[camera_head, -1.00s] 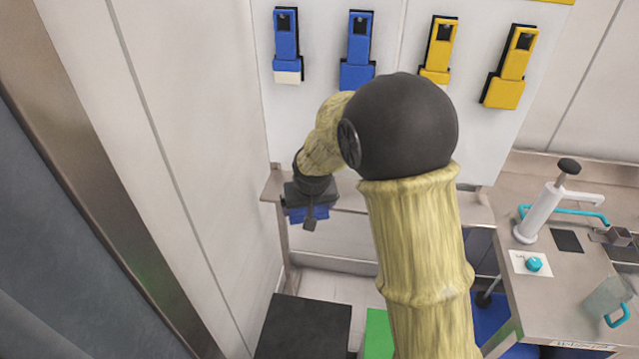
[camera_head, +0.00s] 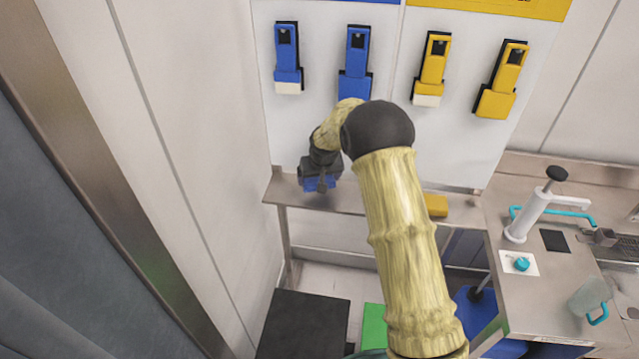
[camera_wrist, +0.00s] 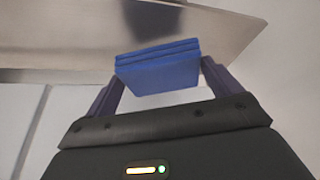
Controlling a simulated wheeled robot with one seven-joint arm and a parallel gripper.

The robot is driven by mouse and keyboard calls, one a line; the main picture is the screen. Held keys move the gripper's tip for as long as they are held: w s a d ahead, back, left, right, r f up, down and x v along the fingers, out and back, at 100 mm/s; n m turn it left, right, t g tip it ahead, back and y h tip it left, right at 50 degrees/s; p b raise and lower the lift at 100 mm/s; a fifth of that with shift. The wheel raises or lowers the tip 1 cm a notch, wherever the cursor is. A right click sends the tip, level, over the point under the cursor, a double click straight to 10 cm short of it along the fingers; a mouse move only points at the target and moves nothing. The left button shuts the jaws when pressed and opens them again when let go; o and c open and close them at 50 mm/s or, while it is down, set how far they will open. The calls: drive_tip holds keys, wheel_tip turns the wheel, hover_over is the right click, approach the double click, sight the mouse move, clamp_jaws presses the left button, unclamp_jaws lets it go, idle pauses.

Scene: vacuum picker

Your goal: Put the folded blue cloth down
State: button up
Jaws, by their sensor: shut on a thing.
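The folded blue cloth (camera_wrist: 157,70) is between the two fingers of my gripper (camera_wrist: 160,85) in the wrist view, with its layered edge showing. My gripper is shut on it. In the wrist view the steel shelf (camera_wrist: 90,45) lies beyond the cloth. I cannot tell whether the cloth touches the shelf.
A folded yellow cloth (camera_head: 436,205) lies farther right on the shelf. Blue holders (camera_head: 287,60) and yellow holders (camera_head: 432,65) hang on the wall panel above. A counter (camera_head: 530,290) with a white pump dispenser (camera_head: 530,212) stands at right. A dark bin (camera_head: 303,325) is below.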

drive_tip(key=shift+f, duration=0.35)
drive_tip(key=shift+f, duration=0.1)
wheel_tip(320, 180, down, 3)
drive_tip(key=shift+r+p, duration=0.1)
drive_tip(key=shift+p, duration=0.9)
drive_tip(key=shift+w+f, duration=0.2)
drive_tip(key=shift+f, duration=0.25)
drive_tip(key=shift+f, duration=0.2)
drive_tip(key=o, duration=0.8)
drive_tip(key=shift+r, duration=0.1)
